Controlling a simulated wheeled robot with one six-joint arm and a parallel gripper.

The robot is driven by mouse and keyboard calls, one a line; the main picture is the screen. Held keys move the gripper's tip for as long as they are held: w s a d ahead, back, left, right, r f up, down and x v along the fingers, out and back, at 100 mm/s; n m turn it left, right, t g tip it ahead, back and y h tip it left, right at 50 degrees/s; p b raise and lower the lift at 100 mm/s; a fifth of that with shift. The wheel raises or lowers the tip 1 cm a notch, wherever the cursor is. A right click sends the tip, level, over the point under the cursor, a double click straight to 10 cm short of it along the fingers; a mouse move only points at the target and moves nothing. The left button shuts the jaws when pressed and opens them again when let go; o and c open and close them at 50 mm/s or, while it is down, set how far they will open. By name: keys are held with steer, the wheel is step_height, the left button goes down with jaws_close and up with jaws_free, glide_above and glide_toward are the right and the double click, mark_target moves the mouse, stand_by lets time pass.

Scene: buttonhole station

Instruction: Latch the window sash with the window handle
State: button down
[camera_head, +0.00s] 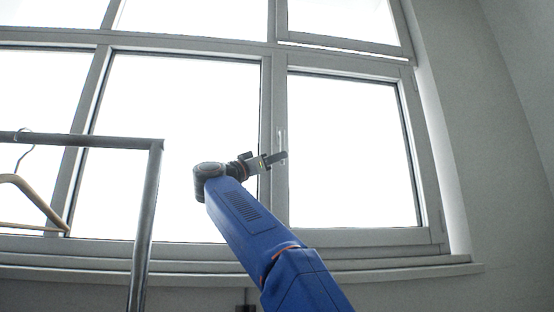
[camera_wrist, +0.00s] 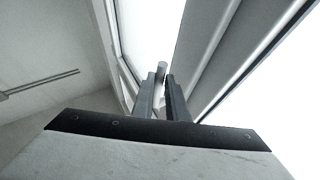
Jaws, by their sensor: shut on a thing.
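The window sash (camera_head: 432,190) is the pale grey framed pane at the right in the head view. A thin bright strip runs along its top edge; I cannot tell whether the sash sits fully closed. The window handle (camera_head: 281,137) is a slim pale bar at the sash's left stile, seen faintly and looking roughly upright. My gripper (camera_head: 282,157) is at the handle's lower part. In the wrist view, the grey handle end (camera_wrist: 161,69) shows between the two dark fingers of my gripper (camera_wrist: 162,90), which are shut on it. The rest of the handle is hidden there.
A metal clothes rail (camera_head: 148,220) with a wooden hanger (camera_head: 35,203) stands at the left, in front of the window. The window sill (camera_head: 400,268) runs below. A plain wall (camera_head: 500,170) is at the right. The space around my gripper looks clear.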

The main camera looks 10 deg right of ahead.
steer(key=c, duration=1.7)
jaws_free()
steer(key=shift+c, duration=0.2)
steer(key=shift+a, duration=0.1)
steer(key=v, duration=1.2)
steer(key=shift+r, duration=0.1)
